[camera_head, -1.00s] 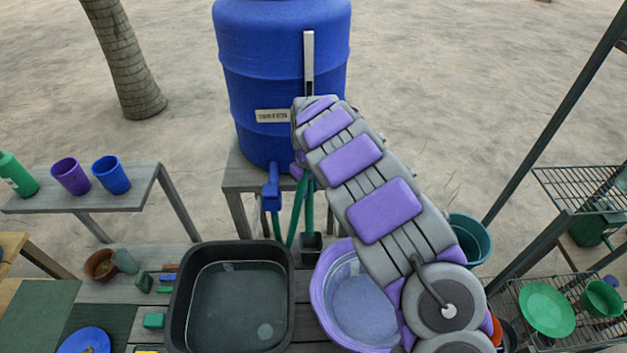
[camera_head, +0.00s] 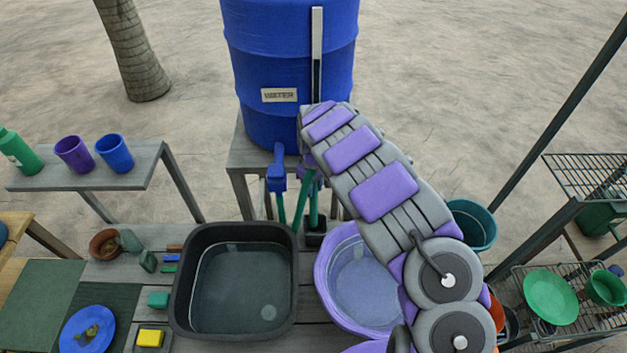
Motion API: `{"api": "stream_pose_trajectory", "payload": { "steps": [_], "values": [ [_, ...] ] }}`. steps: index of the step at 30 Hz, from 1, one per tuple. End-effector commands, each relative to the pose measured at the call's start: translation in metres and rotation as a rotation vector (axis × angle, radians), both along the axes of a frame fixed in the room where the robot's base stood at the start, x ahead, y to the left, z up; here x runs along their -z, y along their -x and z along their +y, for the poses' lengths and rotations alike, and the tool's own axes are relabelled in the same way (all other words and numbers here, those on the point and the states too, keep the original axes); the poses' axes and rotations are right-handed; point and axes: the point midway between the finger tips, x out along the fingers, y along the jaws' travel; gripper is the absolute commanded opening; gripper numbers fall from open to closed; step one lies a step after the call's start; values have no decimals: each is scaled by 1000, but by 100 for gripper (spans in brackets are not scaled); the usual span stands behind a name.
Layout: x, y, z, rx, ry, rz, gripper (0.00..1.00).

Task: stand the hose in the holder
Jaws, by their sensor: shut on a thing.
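The green hose (camera_head: 314,206) shows in two strands below the blue tap (camera_head: 277,172) of the water barrel. My gripper (camera_head: 309,161) is shut on the hose near the top of its right strand, mostly hidden behind my arm. The right strand hangs nearly upright. The holder looks to be the small dark box (camera_head: 316,238) on the table's back edge, between the black basin and the purple tub. The strand's lower end meets the box's top in the picture. I cannot tell whether it is inside or just in front or behind.
The blue barrel (camera_head: 290,60) stands on a grey stand (camera_head: 243,155) behind. A black basin (camera_head: 184,290) of water is left of the holder, and a purple tub (camera_head: 327,285) is right of it, under my arm. A teal bucket (camera_head: 474,225) stands further right.

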Motion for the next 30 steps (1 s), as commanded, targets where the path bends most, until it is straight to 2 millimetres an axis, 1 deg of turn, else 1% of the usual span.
{"api": "stream_pose_trajectory", "payload": {
  "steps": [1,3,15,19,27,28,30],
  "values": [
    [7,0,0,0,-2,1,1],
    [14,0,-1,1,-2,0,1],
    [55,0,-1,2,1,1,1],
    [60,0,-1,2,0,-1,1],
    [61,0,-1,2,0,-1,1],
    [61,0,-1,2,0,-1,30],
    [61,0,-2,2,0,-1,37]
  ]
}}
